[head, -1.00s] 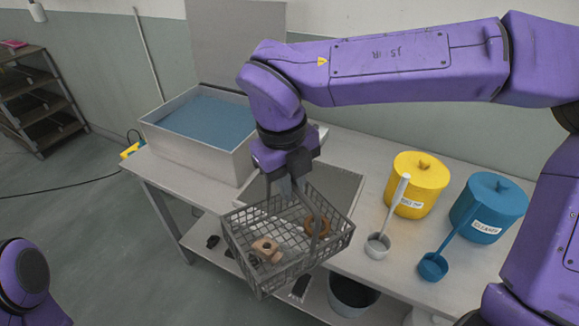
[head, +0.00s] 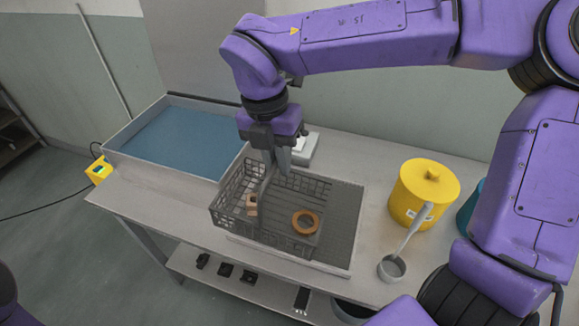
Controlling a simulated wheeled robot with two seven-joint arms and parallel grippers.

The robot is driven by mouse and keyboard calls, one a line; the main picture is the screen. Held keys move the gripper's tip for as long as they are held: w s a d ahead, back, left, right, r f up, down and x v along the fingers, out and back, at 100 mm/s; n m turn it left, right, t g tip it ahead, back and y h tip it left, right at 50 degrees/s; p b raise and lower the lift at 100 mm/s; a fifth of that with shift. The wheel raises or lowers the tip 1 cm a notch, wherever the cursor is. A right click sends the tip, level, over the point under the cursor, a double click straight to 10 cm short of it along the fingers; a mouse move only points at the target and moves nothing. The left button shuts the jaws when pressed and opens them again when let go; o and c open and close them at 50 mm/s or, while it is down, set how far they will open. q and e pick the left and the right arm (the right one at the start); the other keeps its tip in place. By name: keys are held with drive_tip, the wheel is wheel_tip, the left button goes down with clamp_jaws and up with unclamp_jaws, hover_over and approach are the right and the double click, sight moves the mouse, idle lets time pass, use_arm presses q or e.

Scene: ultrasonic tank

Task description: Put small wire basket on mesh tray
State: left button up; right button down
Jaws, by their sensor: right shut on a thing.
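The small wire basket (head: 229,212) is a dark grey open basket with a tall handle. It holds an orange-brown ring (head: 305,222) and a small tan metal part (head: 251,204). My right gripper (head: 274,160) points down and is shut on the basket's handle; the fingertips are partly hidden. The mesh tray (head: 342,228) is a grey grid with a pale rim on the table. The basket is over its left part, with the mesh bare on the right. I cannot tell whether the basket touches the mesh. My left gripper is out of view.
A tank of blue liquid (head: 180,142) stands to the left, with a yellow device (head: 98,170) beside it. A yellow canister (head: 424,192) and a grey ladle (head: 392,267) are to the right. A blue canister (head: 467,208) is mostly hidden by my right arm.

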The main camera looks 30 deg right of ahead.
drive_tip(key=w+d+f, duration=0.1)
drive_tip(key=f, duration=0.2)
drive_tip(key=w+d+f+p, duration=0.1)
drive_tip(key=w+d+f, duration=0.1)
drive_tip(key=f, duration=0.1)
drive_tip(key=w+d+f+p, duration=0.1)
drive_tip(key=w+d+f, duration=0.1)
drive_tip(key=f, duration=0.2)
drive_tip(key=c, duration=1.1)
unclamp_jaws()
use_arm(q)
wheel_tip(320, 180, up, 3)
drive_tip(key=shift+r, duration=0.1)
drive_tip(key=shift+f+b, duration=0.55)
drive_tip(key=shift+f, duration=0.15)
use_arm(e)
wheel_tip(320, 180, up, 12)
drive_tip(key=w+a, duration=0.1)
drive_tip(key=shift+w, duration=0.1)
